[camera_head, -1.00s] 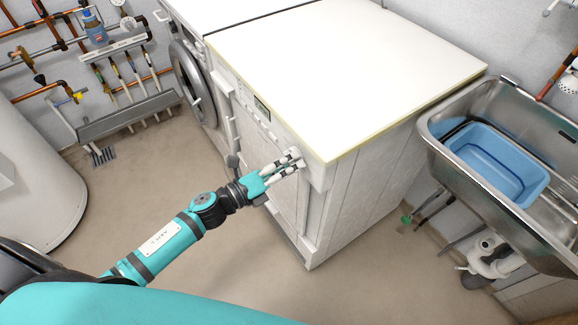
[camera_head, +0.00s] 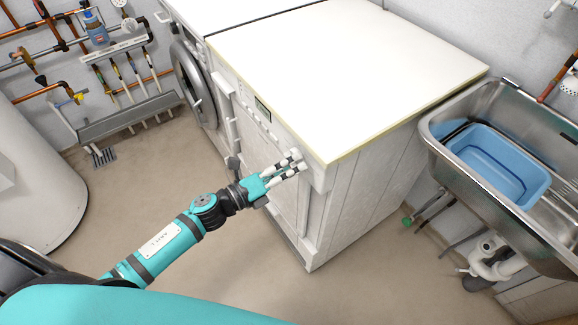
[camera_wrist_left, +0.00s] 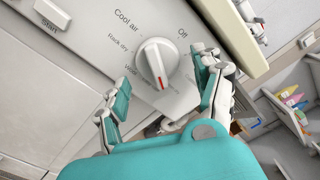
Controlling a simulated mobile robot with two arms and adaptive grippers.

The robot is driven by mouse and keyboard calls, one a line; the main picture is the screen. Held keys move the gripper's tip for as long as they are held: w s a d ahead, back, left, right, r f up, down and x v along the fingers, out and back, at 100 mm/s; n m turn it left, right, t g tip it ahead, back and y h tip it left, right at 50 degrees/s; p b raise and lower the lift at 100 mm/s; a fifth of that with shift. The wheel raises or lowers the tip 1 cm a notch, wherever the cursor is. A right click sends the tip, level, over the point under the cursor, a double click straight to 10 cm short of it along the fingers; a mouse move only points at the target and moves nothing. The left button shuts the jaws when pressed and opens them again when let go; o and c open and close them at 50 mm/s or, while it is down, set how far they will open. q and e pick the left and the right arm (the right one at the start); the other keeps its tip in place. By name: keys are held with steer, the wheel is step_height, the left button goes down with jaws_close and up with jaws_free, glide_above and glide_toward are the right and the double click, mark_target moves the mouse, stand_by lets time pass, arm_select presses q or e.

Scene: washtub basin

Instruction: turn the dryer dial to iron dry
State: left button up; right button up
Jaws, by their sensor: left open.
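The dryer (camera_head: 345,70) is the white appliance in the middle of the head view. Its dial (camera_wrist_left: 155,62) is a round white knob with a raised grip bar on the grey-white panel in the left wrist view. A red mark sits at the bar's lower right end. "Off", "Cool air" and "Rack dry" show above and left of the dial; labels below are too small or hidden to read. My left gripper (camera_head: 286,168) is at the panel's right end. In the wrist view its open fingers (camera_wrist_left: 163,77) stand on either side of the dial, apart from it. The fingers hide the dial in the head view.
A "Start" label (camera_wrist_left: 49,26) is left of the dial. A washing machine (camera_head: 190,80) stands left of the dryer. A metal sink (camera_head: 437,135) with a blue tub (camera_head: 500,165) is at right. The floor before the dryer is clear.

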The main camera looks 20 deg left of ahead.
arm_select(q)
steer(key=shift+s, duration=0.1)
steer(key=v, duration=1.2)
steer(key=a+f+n+y+p, duration=0.2)
steer(key=a+f+n+y, duration=0.4)
steer(key=f+n, duration=0.55)
steer(key=s+a+f+n+g+y+p, duration=0.15)
steer(key=s+f+n, duration=0.25)
steer(key=f, duration=0.5)
steer(key=s+a+f+n+g+y, duration=0.1)
steer(key=s+f+n+g+y, duration=0.25)
steer(key=f, duration=0.55)
steer(key=s+d+f+n+g, duration=0.2)
steer(key=s+f+n, duration=0.1)
steer(key=s, duration=0.5)
steer(key=s+d+f+n+g+p, duration=0.1)
steer(key=s+d+f+n+g, duration=0.1)
steer(key=s+f, duration=0.4)
steer(key=s+d+f+n+g+p, duration=0.1)
steer(key=s+f+n+g, duration=0.3)
steer(key=s, duration=0.7)
steer(key=shift+d+f+n, duration=0.3)
steer(key=shift+d+n, duration=0.3)
steer(key=shift+d, duration=0.25)
